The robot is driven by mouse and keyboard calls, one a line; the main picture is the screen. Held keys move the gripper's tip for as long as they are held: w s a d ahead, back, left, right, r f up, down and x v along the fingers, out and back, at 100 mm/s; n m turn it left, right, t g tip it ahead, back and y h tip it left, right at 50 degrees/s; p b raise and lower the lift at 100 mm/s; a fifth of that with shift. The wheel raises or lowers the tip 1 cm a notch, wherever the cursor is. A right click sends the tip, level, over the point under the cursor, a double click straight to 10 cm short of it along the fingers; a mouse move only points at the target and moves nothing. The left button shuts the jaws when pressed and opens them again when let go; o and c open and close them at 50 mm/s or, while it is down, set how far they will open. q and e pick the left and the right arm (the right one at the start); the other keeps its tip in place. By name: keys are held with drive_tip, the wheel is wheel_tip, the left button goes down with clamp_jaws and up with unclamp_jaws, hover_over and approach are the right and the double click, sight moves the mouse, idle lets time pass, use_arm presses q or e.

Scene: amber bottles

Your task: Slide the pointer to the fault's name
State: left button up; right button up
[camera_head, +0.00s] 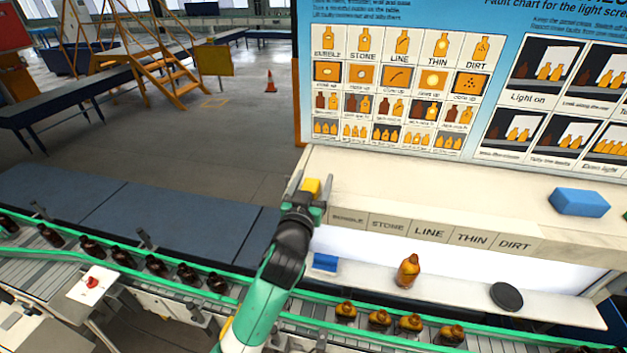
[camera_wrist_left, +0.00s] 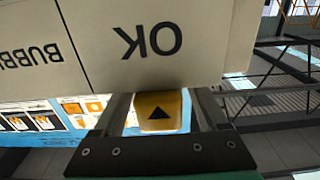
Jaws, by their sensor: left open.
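The yellow pointer (camera_head: 312,186) sits at the left end of the cream shelf, above the label strip. In the left wrist view the pointer (camera_wrist_left: 158,112) shows a black triangle and lies between the two fingers, below the OK label (camera_wrist_left: 150,40). My left gripper (camera_head: 306,192) is open around it; contact cannot be told. The strip reads BUBBLE (camera_head: 348,219), STONE (camera_head: 388,225), LINE (camera_head: 429,231), THIN (camera_head: 472,238) and DIRT (camera_head: 515,244). An amber bottle (camera_head: 408,271) stands tilted in view before the bright panel; its fault is too small to tell.
A fault chart (camera_head: 400,90) stands behind the shelf. A blue block (camera_head: 579,202) lies on the shelf's right part. A small blue block (camera_head: 325,262) and a black disc (camera_head: 506,296) are on the lower ledge. Conveyors carry several bottles.

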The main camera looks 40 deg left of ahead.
use_arm(q)
clamp_jaws()
idle(1.3)
